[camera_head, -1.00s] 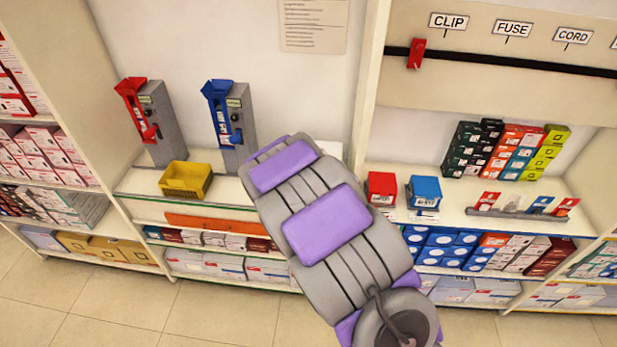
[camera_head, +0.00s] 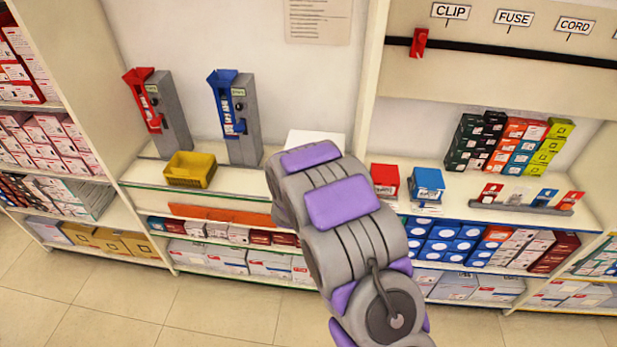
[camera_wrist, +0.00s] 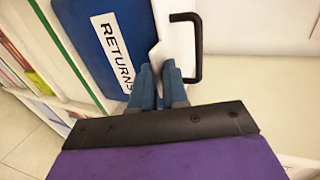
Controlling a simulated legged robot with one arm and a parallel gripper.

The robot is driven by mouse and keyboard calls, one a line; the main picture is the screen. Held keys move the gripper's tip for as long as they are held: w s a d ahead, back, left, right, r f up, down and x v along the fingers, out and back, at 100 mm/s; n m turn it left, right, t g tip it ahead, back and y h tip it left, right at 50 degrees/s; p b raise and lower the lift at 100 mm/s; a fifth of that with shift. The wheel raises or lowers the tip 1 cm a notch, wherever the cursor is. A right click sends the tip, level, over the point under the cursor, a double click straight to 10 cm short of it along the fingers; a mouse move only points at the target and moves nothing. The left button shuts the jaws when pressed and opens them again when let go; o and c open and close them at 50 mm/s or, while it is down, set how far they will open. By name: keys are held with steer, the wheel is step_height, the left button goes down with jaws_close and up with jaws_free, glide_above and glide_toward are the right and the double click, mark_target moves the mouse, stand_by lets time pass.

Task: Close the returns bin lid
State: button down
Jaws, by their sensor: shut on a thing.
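In the wrist view, a blue panel (camera_wrist: 85,35) carries a white label reading RETURNS. Beside it on the right is a white panel (camera_wrist: 178,28) with a black bar handle (camera_wrist: 199,50), apparently the returns bin lid. My gripper (camera_wrist: 160,68) has its blue fingers close together at the lower edge of the white panel, shut on that edge. The exact contact is small and partly covered by the fingers. In the head view, a white surface (camera_head: 322,141) shows just beyond my arm. My arm hides my gripper and most of the bin there.
A yellow tray (camera_head: 190,170), a red dispenser (camera_head: 160,112) and a blue dispenser (camera_head: 236,117) stand on the shelf left of my arm. A red box (camera_head: 385,180) and a blue box (camera_head: 427,186) stand close on its right. The floor in front is clear.

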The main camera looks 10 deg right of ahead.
steer(key=shift+s+d+f+g, duration=0.1)
steer(key=shift+s+f+g, duration=0.3)
steer(key=shift+f, duration=0.55)
steer(key=c, duration=1.6)
jaws_free()
steer(key=shift+s+f, duration=0.1)
steer(key=o, duration=0.3)
steer(key=shift+r, duration=0.2)
steer(key=shift+w+r, duration=0.15)
steer(key=shift+w, duration=0.1)
steer(key=shift+t, duration=0.3)
steer(key=shift+p+v, duration=1.15)
steer(key=shift+v, duration=4.8)
steer(key=shift+w+r, duration=0.1)
steer(key=shift+r, duration=0.15)
